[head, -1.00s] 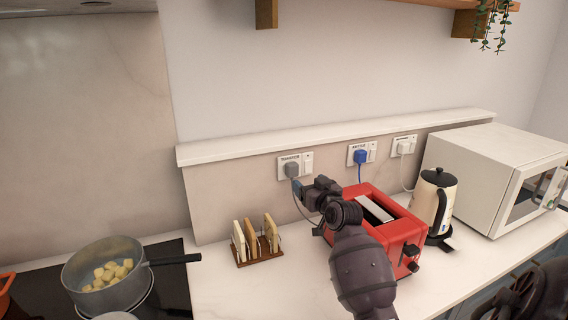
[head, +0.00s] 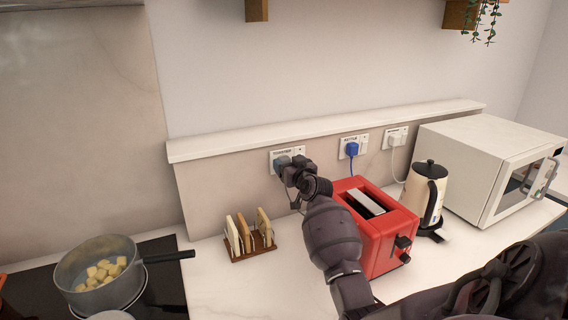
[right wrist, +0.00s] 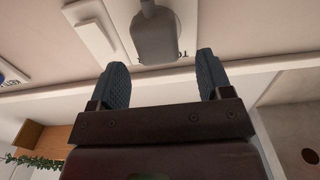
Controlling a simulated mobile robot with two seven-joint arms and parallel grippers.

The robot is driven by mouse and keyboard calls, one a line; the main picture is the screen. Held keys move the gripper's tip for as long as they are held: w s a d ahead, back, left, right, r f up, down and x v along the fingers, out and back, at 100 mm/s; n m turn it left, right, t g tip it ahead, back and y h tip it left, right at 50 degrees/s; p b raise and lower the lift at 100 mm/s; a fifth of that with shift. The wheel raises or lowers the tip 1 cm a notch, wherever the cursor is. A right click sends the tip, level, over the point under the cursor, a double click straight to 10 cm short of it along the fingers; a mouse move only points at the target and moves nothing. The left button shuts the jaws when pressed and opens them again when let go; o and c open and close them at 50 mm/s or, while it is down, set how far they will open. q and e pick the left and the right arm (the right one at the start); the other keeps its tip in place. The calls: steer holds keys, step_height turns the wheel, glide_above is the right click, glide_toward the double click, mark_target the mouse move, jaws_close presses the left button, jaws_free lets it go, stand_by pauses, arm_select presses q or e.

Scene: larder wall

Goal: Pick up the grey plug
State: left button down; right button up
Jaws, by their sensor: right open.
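The grey plug (right wrist: 155,38) sits in the toaster's wall socket (right wrist: 185,20) and is seen upside down in the right wrist view. My right gripper (right wrist: 160,75) is open, its two blue-grey fingers apart, with the plug lying ahead of and between their tips. I see no contact between fingers and plug. In the head view my right gripper (head: 283,162) is up at the socket and hides most of the plug. My left gripper is in neither view.
A red toaster (head: 392,240) stands just right of my right arm. A toast rack (head: 250,252) is to the left. A ledge (head: 330,128) runs above the sockets.

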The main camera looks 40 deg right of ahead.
steer(key=shift+x, duration=1)
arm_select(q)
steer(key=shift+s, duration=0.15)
arm_select(e)
steer(key=shift+w+d, duration=0.1)
steer(key=shift+w, duration=0.25)
steer(key=shift+c, duration=0.4)
steer(key=c, duration=1)
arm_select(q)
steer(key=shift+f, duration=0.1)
arm_select(e)
steer(key=shift+r, duration=0.1)
steer(key=shift+s+r, duration=0.2)
step_height(320, 180, up, 6)
steer(key=b, duration=0.1)
arm_select(q)
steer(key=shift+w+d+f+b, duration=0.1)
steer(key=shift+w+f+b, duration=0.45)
steer(key=shift+b, duration=0.3)
arm_select(e)
steer(key=v, duration=2)
steer(key=shift+s+r, duration=0.25)
steer(key=shift+s, duration=0.05)
